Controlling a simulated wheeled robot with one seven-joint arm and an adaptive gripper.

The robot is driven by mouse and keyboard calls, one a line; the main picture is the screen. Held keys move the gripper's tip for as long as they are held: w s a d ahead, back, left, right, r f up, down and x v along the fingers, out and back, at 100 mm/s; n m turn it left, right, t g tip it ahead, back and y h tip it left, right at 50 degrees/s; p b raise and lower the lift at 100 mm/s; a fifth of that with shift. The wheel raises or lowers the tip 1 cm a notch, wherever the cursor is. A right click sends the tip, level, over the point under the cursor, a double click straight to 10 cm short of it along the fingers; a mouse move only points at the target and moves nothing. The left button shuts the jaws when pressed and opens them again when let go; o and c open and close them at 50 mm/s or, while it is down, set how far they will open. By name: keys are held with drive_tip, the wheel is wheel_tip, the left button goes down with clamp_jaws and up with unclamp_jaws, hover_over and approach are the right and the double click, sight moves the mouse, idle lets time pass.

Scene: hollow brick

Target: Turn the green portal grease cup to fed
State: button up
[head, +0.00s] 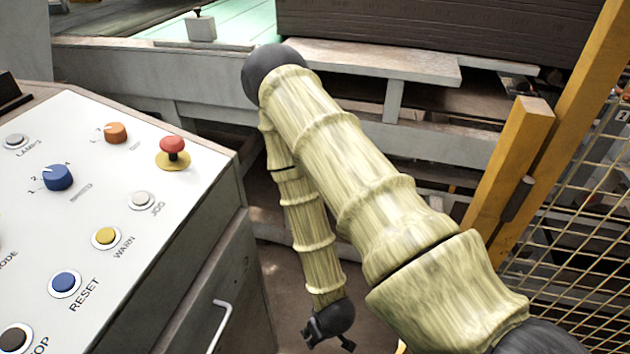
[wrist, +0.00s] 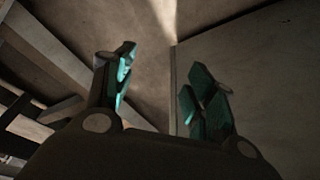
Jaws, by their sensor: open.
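My gripper (head: 328,341) hangs low at the end of my arm in the head view, beside the control console and above the dark floor. In the wrist view my gripper (wrist: 158,95) has its two teal-padded fingers spread apart with nothing between them. I cannot make out a green portal grease cup in either view. My arm covers part of the machine frame behind it.
A white control panel (head: 95,150) with buttons, knobs and a red mushroom button (head: 173,146) stands at the left. A grey machine frame (head: 150,75) runs behind. A yellow post (head: 505,180) and mesh fence (head: 590,200) stand at the right.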

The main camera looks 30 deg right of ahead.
drive_tip(key=w+d+f+t+b, duration=0.1)
drive_tip(key=w+d+t+b, duration=0.15)
drive_tip(key=w, duration=0.45)
drive_tip(key=w+d+f+t+b, duration=0.1)
drive_tip(key=w+d+t+b, duration=0.15)
drive_tip(key=w, duration=0.35)
drive_tip(key=w+d+r+m+t+h+b, duration=0.2)
drive_tip(key=w+d+r+t+h+b, duration=0.15)
drive_tip(key=w+d+r+b, duration=0.5)
drive_tip(key=w+d+r+m+t+h+b, duration=0.1)
drive_tip(key=w+d+r+t+h+b, duration=0.35)
drive_tip(key=w+d+b, duration=0.65)
drive_tip(key=shift+t+y, duration=0.4)
drive_tip(key=shift+y, duration=0.3)
drive_tip(key=w, duration=0.3)
drive_tip(key=w+d, duration=0.1)
drive_tip(key=w, duration=0.3)
drive_tip(key=w+r, duration=0.1)
drive_tip(key=w, duration=0.3)
drive_tip(key=shift+w+d, duration=0.15)
drive_tip(key=shift+d, duration=0.1)
drive_tip(key=shift+c, duration=0.3)
drive_tip(key=c, duration=1)
